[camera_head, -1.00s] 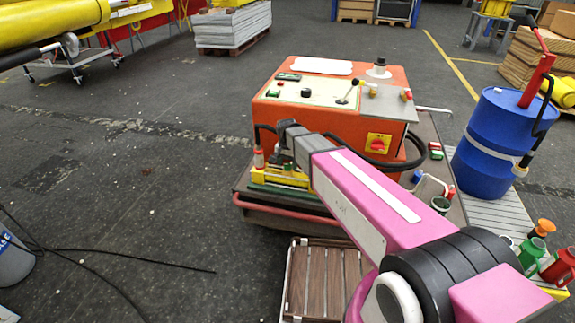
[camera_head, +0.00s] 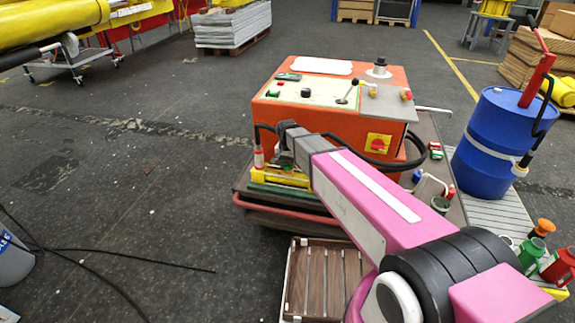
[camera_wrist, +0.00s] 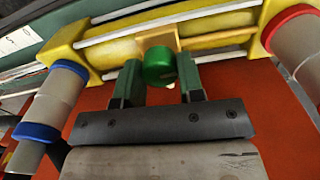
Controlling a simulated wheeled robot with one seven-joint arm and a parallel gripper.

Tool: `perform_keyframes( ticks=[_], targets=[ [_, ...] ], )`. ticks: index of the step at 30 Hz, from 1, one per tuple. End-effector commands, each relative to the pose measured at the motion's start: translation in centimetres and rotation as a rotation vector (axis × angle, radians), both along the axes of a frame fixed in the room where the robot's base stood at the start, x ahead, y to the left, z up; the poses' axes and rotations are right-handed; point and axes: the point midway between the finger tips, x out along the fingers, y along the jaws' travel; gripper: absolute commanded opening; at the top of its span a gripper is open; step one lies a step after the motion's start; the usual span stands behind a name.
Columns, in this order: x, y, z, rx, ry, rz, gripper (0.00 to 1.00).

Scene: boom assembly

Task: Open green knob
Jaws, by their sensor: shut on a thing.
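The green knob (camera_wrist: 159,65) sticks out from a yellow bracket in the wrist view. My gripper (camera_wrist: 158,82) has one finger on each side of the knob, shut on it. In the head view my gripper (camera_head: 287,150) is at the yellow piece (camera_head: 285,176) in front of the orange machine (camera_head: 335,110).
In the wrist view a cylinder with blue rings (camera_wrist: 55,100) stands at left and one with a red ring (camera_wrist: 295,40) at right, close to my gripper. A blue barrel (camera_head: 490,145) stands right of the machine. A slatted wooden crate (camera_head: 318,275) lies below my arm.

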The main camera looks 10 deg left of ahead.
Motion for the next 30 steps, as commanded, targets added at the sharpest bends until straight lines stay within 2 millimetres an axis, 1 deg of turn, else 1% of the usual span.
perform_keyframes(
  ticks=[18, 24, 30],
  targets=[
    [-0.02, 0.03, 0.05, 0.0, 0.0, 0.456, 0.12],
    [-0.02, 0.04, 0.05, 0.0, -0.001, 0.554, 0.12],
    [-0.02, 0.04, 0.05, 0.0, 0.0, 0.604, 0.12]
  ],
)
